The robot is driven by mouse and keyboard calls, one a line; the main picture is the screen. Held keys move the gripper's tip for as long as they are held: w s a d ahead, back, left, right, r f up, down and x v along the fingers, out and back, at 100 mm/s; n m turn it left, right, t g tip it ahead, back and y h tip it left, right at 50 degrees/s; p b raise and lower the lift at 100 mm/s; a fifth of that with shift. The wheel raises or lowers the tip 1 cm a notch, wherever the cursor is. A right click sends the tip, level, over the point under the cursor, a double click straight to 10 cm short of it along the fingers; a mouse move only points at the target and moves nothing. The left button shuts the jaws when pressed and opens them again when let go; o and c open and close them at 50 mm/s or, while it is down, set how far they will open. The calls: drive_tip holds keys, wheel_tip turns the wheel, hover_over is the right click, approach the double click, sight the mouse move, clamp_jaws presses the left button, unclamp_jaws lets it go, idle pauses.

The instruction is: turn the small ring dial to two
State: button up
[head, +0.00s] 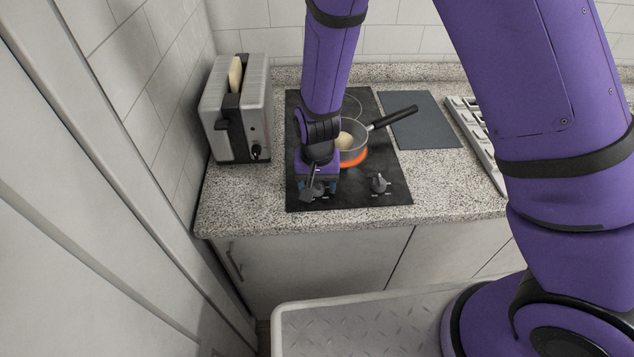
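A black two-ring hob (348,198) is set in the counter, with dials along its front edge. The right dial (379,184) is in plain view, with small marks beside it that are too small to read. My gripper (312,192) points down at the front left of the hob, where it largely hides what seems to be the left dial. I cannot tell whether the fingers touch that dial, or whether they are open or shut. Which dial belongs to the small ring cannot be read here.
A small pan (354,151) with pale food stands on a glowing orange ring (352,160), its black handle reaching right. A toaster (222,134) with bread stands to the left. A dark board (418,125) and a pale slotted tray (479,135) lie to the right.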

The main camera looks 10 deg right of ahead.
wheel_tip(320, 180, up, 10)
drive_tip(key=shift+r, duration=0.4)
idle(0.3)
idle(0.3)
drive_tip(key=s+d+r+t+y, duration=0.1)
drive_tip(key=s+d+r, duration=0.1)
drive_tip(key=d+r, duration=0.55)
drive_tip(key=s+d+r+t+y, duration=0.1)
drive_tip(key=d+r, duration=0.4)
drive_tip(key=r, duration=0.5)
drive_tip(key=s+d+r+t+h, duration=0.1)
drive_tip(key=s+d+r, duration=0.4)
drive_tip(key=s+d, duration=0.1)
drive_tip(key=s+d+r+n+t+h, duration=0.1)
drive_tip(key=s+d+r+t, duration=0.1)
drive_tip(key=s+d+r, duration=0.3)
drive_tip(key=s+d, duration=0.1)
drive_tip(key=s, duration=0.3)
drive_tip(key=shift+s, duration=0.3)
